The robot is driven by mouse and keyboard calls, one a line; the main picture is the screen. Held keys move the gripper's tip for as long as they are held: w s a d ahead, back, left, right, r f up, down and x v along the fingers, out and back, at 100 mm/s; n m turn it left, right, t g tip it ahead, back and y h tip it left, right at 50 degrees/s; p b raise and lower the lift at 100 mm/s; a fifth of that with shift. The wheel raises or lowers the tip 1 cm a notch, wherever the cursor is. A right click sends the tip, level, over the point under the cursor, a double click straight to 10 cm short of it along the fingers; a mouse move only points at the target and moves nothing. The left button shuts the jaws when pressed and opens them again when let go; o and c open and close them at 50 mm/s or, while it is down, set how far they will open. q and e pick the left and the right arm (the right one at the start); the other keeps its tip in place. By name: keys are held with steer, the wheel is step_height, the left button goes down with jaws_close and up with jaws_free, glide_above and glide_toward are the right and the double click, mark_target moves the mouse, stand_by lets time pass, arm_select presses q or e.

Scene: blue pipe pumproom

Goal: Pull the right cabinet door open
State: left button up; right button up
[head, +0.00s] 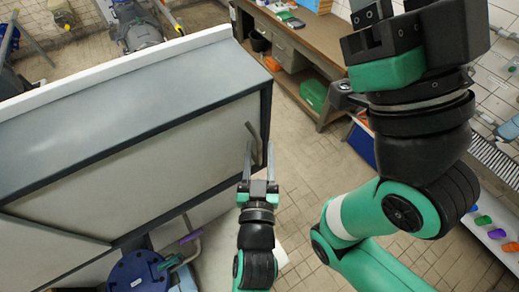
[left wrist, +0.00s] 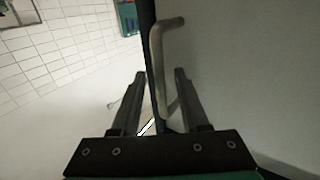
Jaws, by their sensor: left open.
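The grey cabinet (head: 130,90) fills the left of the head view, and its right door (head: 150,160) looks shut. A bent metal bar handle (head: 251,131) stands near the door's right edge. In the left wrist view the handle (left wrist: 157,60) runs down the pale door (left wrist: 240,70) beside its dark edge. My left gripper (head: 259,150) is open at the handle; in the left wrist view its fingers (left wrist: 160,72) stand either side of the handle's lower part. Contact cannot be told. My right arm's end is at the upper right of the head view; its fingertips are not visible.
A wooden workbench (head: 318,40) with drawers stands behind, with a green box (head: 314,95) on its lower shelf. The tiled floor (head: 310,150) right of the cabinet is open. A blue round flange (head: 138,272) and pipes lie below the door.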

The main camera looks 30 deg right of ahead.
arm_select(q)
jaws_close()
stand_by(1.4)
